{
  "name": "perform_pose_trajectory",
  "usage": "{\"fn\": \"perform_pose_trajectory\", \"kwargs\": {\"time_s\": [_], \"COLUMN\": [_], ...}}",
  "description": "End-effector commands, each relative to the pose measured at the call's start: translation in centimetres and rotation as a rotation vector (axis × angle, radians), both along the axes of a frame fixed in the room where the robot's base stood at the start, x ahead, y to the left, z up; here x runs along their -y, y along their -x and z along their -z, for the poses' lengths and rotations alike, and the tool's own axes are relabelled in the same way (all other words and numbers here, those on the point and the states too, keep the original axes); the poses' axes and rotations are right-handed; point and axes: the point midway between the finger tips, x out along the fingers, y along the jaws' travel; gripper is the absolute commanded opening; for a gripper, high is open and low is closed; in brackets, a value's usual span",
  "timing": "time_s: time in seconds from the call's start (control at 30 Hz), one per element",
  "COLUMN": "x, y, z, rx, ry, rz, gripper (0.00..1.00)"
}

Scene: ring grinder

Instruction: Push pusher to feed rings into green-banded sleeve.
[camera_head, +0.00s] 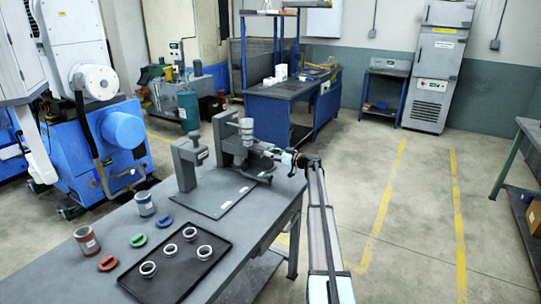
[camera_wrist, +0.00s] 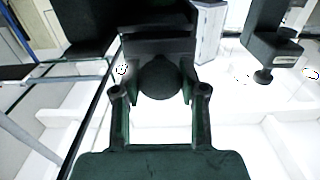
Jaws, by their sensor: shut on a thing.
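My gripper (camera_head: 287,159) is at the right side of the grey fixture (camera_head: 229,153) at the far end of the workbench. In the wrist view the fingers (camera_wrist: 160,92) stand on both sides of a dark rounded knob, which I take to be the pusher (camera_wrist: 158,77). The gripper is shut on it. A grey cylinder (camera_head: 246,130) stands upright at the top of the fixture; I cannot make out a green band on it. Whether any rings are inside the fixture is hidden.
A black tray (camera_head: 160,281) with several grey rings lies on the near bench. Beside it are red-banded (camera_head: 87,240) and blue-banded (camera_head: 145,204) sleeves and several coloured oval pieces. A second grey post (camera_head: 187,168) stands left of the fixture.

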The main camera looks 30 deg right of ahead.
Motion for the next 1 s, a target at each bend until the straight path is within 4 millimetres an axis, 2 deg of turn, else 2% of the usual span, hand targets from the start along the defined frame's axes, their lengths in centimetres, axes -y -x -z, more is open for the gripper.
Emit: {"fn": "perform_pose_trajectory", "kwargs": {"time_s": [1.0], "x": [-2.5], "y": [-4.3], "z": [0.0], "rx": [0.003], "ry": [-0.002], "rz": [0.001], "gripper": [0.07]}}
